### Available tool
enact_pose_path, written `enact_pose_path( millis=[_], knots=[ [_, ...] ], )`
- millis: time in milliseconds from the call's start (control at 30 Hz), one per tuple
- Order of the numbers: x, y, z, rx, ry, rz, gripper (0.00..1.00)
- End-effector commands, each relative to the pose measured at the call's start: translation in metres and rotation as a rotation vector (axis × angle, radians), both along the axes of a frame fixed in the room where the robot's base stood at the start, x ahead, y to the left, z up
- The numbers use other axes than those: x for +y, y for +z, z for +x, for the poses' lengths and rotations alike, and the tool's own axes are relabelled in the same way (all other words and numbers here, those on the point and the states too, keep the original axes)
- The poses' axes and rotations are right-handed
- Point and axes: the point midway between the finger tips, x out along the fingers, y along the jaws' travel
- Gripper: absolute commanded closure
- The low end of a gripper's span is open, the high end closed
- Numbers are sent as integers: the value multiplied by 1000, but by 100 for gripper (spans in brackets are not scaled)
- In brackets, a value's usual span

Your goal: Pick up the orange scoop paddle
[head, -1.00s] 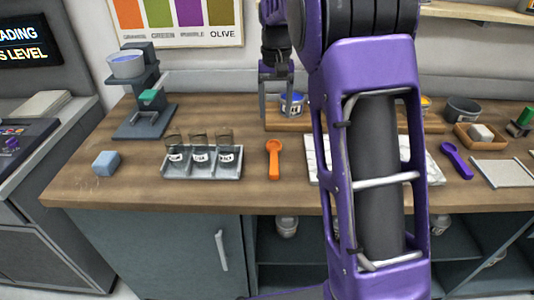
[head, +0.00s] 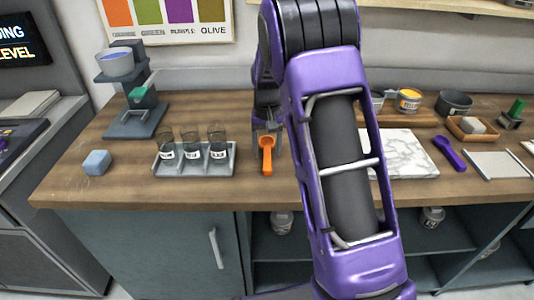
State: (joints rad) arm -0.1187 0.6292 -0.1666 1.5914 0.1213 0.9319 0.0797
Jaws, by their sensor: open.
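The orange scoop paddle (head: 267,160) lies on the wooden counter, right of the tray of jars, its handle toward the front edge. My gripper (head: 266,132) is at the scoop's far end, pointing down, with its fingers beside the scoop head. It is open. The arm partly hides the area behind the scoop, and I cannot tell whether the fingers touch it.
A grey tray (head: 195,170) with 3 dark jars stands close on the left. A marble slab (head: 408,160) and purple scoop (head: 449,152) lie to the right.

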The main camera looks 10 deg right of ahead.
Motion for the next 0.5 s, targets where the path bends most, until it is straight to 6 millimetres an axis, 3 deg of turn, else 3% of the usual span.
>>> enact_pose_path(
  millis=[133, 367, 500],
  knots=[
    [0, -15, 0, 0, 0, 0, 34],
    [0, -17, 0, -1, 0, 0, 34],
    [0, -17, 0, -1, 0, 0, 55]
  ],
)
